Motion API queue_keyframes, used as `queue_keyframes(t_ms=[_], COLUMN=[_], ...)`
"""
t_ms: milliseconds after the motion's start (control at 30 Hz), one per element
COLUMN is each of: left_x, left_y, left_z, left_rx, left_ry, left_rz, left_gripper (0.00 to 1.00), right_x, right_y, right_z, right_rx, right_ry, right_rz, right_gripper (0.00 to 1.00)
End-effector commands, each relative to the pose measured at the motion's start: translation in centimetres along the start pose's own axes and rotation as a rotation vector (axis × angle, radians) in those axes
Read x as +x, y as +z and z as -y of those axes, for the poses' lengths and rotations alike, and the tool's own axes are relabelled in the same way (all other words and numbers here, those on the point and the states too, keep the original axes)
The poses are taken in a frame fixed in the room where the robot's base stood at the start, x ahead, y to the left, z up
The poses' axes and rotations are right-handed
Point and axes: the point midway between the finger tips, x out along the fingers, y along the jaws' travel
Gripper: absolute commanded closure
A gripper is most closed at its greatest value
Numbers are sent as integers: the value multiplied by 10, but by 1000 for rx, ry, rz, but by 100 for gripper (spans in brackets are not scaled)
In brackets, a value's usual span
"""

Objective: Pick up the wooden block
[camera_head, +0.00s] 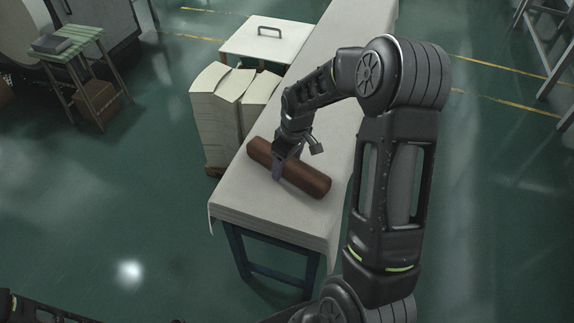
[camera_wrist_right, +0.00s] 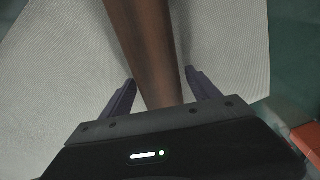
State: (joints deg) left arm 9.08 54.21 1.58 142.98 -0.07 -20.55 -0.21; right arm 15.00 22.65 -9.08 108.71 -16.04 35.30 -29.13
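The wooden block (camera_head: 311,182) is a brown, rounded log lying on a long pale-topped table (camera_head: 240,199) near its front end. My right gripper (camera_head: 284,165) is down over the middle of the block, with a finger showing on its near side. In the right wrist view, the block (camera_wrist_right: 148,45) runs between the two fingers of the right gripper (camera_wrist_right: 159,80). The fingers stand apart on either side of it, with narrow gaps visible. The block still lies along the tabletop. The left gripper is not in view; only a bit of my left arm shows at the bottom left.
Stacks of pale sheets (camera_head: 217,105) stand against the table's left side. A white-topped box with a handle (camera_head: 262,42) is behind them. A small green slatted stand (camera_head: 62,47) is at the upper left.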

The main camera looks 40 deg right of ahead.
Motion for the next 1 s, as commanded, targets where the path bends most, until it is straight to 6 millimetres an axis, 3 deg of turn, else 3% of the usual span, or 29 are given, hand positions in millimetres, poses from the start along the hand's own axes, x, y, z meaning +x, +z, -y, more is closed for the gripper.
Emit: queue_keyframes(t_ms=[833, 1000], left_x=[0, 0], left_y=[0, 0], left_z=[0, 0], left_rx=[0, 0], left_ry=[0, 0], left_rz=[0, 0], left_gripper=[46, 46], right_x=[0, 0], right_y=[0, 0], right_z=[0, 0], right_rx=[0, 0], right_ry=[0, 0], right_rz=[0, 0], right_gripper=[100, 100])
